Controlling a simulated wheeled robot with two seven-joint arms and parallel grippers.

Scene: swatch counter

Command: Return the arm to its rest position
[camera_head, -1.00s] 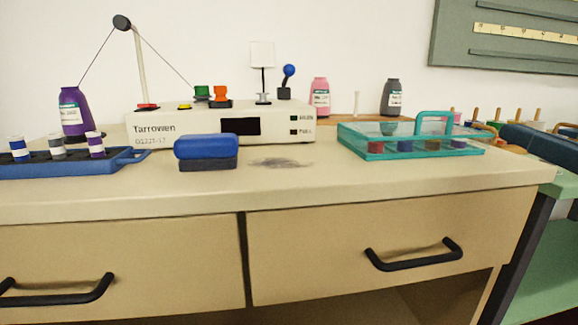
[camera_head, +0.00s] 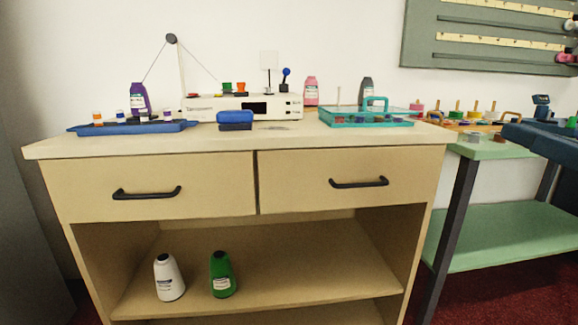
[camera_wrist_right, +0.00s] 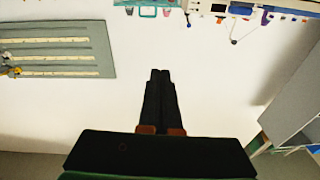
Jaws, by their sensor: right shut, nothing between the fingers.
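My right gripper (camera_wrist_right: 160,74) shows in the right wrist view, its two dark fingers together with nothing between them. Behind the fingertips is bare white wall, and the counter's things appear upside down along the top edge, apart from the gripper. I cannot make out either gripper clearly in the head view. My left gripper is not in view. The counter (camera_head: 90,150) stands ahead in the head view, with both drawers shut.
A white bottle (camera_head: 168,280) and a green bottle (camera_head: 222,277) stand on the shelf below. A green table (camera_head: 490,150) stands at right.

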